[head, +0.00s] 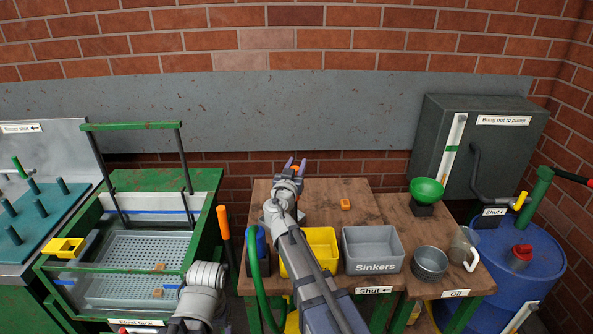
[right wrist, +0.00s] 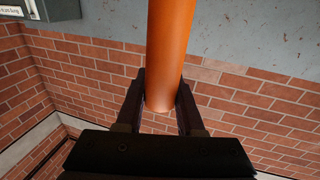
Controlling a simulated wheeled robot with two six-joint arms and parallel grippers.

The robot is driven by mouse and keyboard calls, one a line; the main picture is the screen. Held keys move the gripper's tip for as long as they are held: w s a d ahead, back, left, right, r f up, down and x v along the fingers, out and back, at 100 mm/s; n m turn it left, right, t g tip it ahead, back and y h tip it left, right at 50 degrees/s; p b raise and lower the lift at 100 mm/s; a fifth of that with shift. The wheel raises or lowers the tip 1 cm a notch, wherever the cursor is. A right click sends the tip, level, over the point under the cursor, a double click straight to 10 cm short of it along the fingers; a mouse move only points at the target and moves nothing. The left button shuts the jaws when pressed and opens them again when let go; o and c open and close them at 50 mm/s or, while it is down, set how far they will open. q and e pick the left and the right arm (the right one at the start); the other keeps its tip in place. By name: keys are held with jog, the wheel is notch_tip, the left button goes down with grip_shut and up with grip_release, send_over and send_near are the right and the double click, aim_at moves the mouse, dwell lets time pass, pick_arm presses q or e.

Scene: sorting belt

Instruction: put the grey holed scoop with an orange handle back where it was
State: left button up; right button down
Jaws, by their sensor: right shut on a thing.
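My right gripper (head: 295,165) is over the far part of the wooden table, fingers pointing away toward the wall. In the right wrist view it is shut on an orange handle (right wrist: 172,50), whose rounded end shows between the fingers. Only a bit of orange shows between the fingertips in the head view. The grey holed part of the scoop cannot be made out in either view. Another orange handle (head: 224,222) stands upright beside the green-framed tank (head: 212,200). My left arm shows at the bottom by the tank, but its gripper is not visible.
A yellow bin (head: 323,240) and a grey Sinkers bin (head: 372,240) stand on the table, with a small orange block (head: 345,204) behind. A green funnel (head: 427,190), metal pot (head: 430,262) and jug (head: 463,248) are right. A blue drum (head: 545,255) stands far right.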

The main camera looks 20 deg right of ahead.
jog(key=c, duration=1)
grip_release()
jog(key=o, duration=0.5)
jog(key=v, duration=1.2)
jog(key=shift+r, duration=0.15)
jog(key=shift+a, duration=0.1)
